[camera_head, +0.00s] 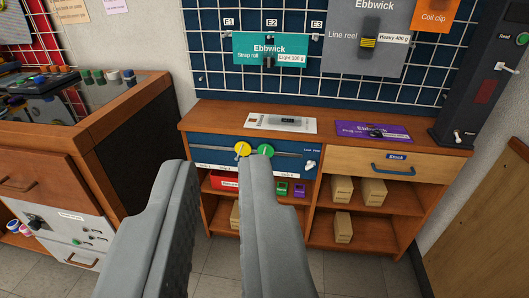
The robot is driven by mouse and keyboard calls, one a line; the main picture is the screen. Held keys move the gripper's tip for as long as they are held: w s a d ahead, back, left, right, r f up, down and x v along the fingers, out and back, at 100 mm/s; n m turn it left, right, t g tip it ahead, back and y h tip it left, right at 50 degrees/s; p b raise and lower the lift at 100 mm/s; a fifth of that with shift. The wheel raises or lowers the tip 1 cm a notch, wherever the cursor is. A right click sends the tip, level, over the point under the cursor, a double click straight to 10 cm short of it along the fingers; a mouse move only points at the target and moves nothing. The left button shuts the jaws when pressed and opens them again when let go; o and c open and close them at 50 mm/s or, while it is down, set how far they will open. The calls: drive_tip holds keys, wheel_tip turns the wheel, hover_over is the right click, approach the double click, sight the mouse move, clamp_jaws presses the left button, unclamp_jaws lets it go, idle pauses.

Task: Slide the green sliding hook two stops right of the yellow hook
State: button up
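The green sliding hook (265,150) shows as a round green disc on a thin horizontal rail (290,154) across the blue panel of the bench. The yellow hook (242,149), a round yellow disc, sits on the same rail just left of the green one, almost touching it in the picture. My gripper (216,168) is open and empty, its two grey fingers wide apart. The right fingertip shows just below the two discs and hides part of the panel under them. I cannot tell its depth from the rail. Stop marks are too small to make out.
A white knob (310,165) is at the panel's right end. The wooden benchtop (220,118) above holds a grey device (283,123) and a purple board (374,133). Small boxes (373,192) fill shelves below. A wooden cabinet (110,120) stands at left. Floor between is clear.

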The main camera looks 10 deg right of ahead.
sight(266, 147)
drive_tip(key=o, duration=0.3)
drive_tip(key=shift+w, duration=0.35)
drive_tip(key=shift+o, duration=0.3)
drive_tip(key=w+f, duration=0.2)
drive_tip(key=w, duration=0.5)
drive_tip(key=w+f, duration=0.2)
drive_tip(key=w, duration=0.5)
drive_tip(key=shift+w+f+m, duration=0.3)
drive_tip(key=shift+w+f, duration=0.05)
drive_tip(key=shift+w, duration=0.05)
drive_tip(key=w+f+m+h, duration=0.1)
drive_tip(key=w+f, duration=0.9)
drive_tip(key=w, duration=0.4)
drive_tip(key=w+d+f+h, duration=0.1)
drive_tip(key=w+f, duration=0.4)
drive_tip(key=f, duration=0.5)
drive_tip(key=w+d+f+m+h, duration=0.1)
drive_tip(key=w+f, duration=0.3)
drive_tip(key=f, duration=0.5)
drive_tip(key=w+d+f+h, duration=0.15)
drive_tip(key=w+f, duration=0.35)
drive_tip(key=f, duration=0.5)
drive_tip(key=x, duration=1.7)
drive_tip(key=shift+s+r, duration=0.1)
drive_tip(key=shift+r, duration=0.2)
clamp_jaws()
